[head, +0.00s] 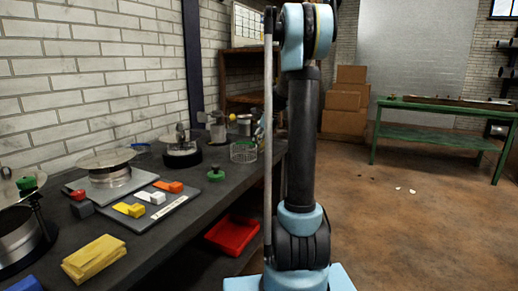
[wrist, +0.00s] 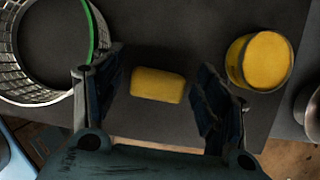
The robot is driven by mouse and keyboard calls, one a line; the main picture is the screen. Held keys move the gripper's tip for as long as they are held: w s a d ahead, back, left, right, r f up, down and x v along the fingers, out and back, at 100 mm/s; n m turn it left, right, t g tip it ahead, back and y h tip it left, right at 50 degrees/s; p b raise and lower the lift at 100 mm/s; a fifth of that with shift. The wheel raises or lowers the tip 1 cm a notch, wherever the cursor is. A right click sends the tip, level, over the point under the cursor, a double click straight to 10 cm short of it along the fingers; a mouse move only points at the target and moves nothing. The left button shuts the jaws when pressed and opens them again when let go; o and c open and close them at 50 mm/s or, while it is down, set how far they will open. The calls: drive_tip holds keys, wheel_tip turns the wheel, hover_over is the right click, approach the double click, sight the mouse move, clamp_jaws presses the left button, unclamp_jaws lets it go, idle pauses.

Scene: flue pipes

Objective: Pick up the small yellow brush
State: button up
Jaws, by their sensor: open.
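My gripper (wrist: 162,60) is open in the wrist view, with one finger on each side of a small yellow block-shaped thing (wrist: 158,85). That thing lies on the dark bench top, and a gap shows between it and each finger. No bristles show on it, so I cannot tell whether it is the brush. In the head view a yellow piece (head: 129,209) lies on a grey tray (head: 168,219) beside a white piece (head: 151,197) and an orange piece (head: 168,186). My gripper is hidden in the head view.
A wire basket (wrist: 88,82) with a green band stands left of my gripper. A round container with a yellow top (wrist: 258,60) stands to the right. The bench's front edge is close by. A yellow folded stack (head: 94,259) lies at the bench's near end.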

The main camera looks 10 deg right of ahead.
drive_tip(key=c, duration=1.1)
drive_tip(key=shift+c, duration=0.2)
wheel_tip(320, 180, up, 10)
drive_tip(key=shift+r, duration=0.1)
drive_tip(key=shift+o, duration=1.4)
drive_tip(key=shift+c, duration=0.8)
